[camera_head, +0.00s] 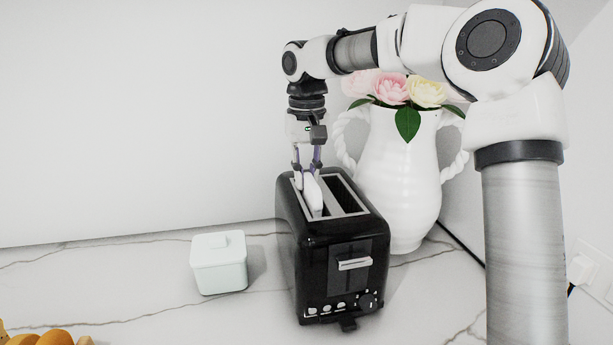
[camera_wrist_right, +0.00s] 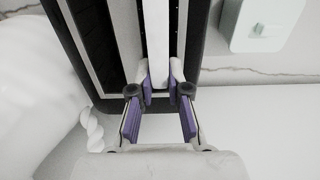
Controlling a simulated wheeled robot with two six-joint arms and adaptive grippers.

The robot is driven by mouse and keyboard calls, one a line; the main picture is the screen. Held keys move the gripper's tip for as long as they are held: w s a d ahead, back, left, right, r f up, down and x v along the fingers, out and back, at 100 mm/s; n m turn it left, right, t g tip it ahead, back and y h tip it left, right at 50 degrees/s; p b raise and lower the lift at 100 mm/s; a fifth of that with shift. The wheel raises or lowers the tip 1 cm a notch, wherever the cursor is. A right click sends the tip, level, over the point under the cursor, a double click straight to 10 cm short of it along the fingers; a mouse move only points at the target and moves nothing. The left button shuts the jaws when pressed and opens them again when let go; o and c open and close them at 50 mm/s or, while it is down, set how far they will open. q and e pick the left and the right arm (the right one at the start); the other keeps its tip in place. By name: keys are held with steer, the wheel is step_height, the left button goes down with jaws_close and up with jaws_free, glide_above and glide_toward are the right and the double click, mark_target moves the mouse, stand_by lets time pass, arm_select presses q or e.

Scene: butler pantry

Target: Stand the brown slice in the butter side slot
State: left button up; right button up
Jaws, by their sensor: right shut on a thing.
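The black toaster (camera_head: 335,240) stands on the counter with two long slots on top. My right gripper (camera_head: 308,172) is above the toaster's left slot, on the butter dish side, pointing down. It is shut on a slice (camera_head: 313,196) that looks pale, almost white, not brown. The slice is upright on edge, in line with that slot, with its lower part hidden inside. In the right wrist view, the slice (camera_wrist_right: 158,35) is between the purple finger pads. The other slot (camera_head: 348,199) looks empty. The pale mint butter dish (camera_head: 218,268) is left of the toaster. My left gripper is not in view.
A white vase (camera_head: 400,190) with pink and cream flowers stands close behind the toaster on the right. Orange-brown food (camera_head: 52,339) shows at the bottom left edge. A wall is behind.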

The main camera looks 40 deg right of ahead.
steer(key=shift+f, duration=0.2)
steer(key=o, duration=0.7)
step_height(320, 180, up, 12)
steer(key=p, duration=0.2)
steer(key=shift+r, duration=0.25)
steer(key=shift+a, duration=0.1)
